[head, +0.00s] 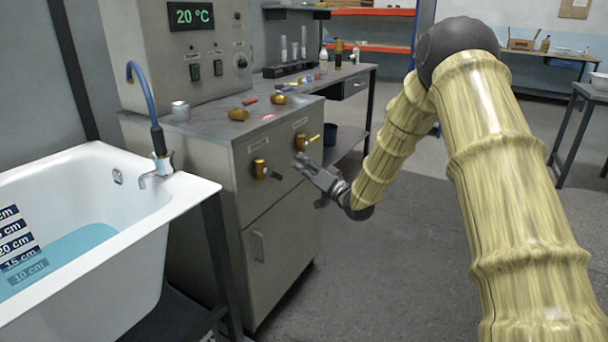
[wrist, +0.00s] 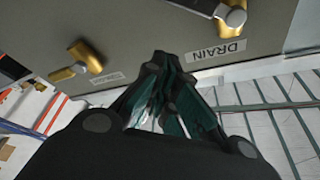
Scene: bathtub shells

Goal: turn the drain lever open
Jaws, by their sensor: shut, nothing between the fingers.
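The drain valve (head: 260,169) is a brass body on the front of the grey cabinet, with a dark lever (head: 274,175) pointing right and slightly down. In the wrist view its grey lever end (wrist: 235,17) shows at the top, beside the DRAIN label (wrist: 217,52). A second brass valve (head: 301,142) sits to its right; it also shows in the wrist view (wrist: 84,57). My gripper (head: 302,163) is shut and empty, in front of the cabinet, right of the drain lever. I cannot tell whether it touches anything.
A white bathtub (head: 190,193) with blue water (head: 75,255) and a depth scale stands at left. The cabinet top (head: 215,125) holds a metal cup (head: 180,111) and brass fittings (head: 239,113). A control box (head: 185,45) reads 20 °C. Open floor lies right of the cabinet.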

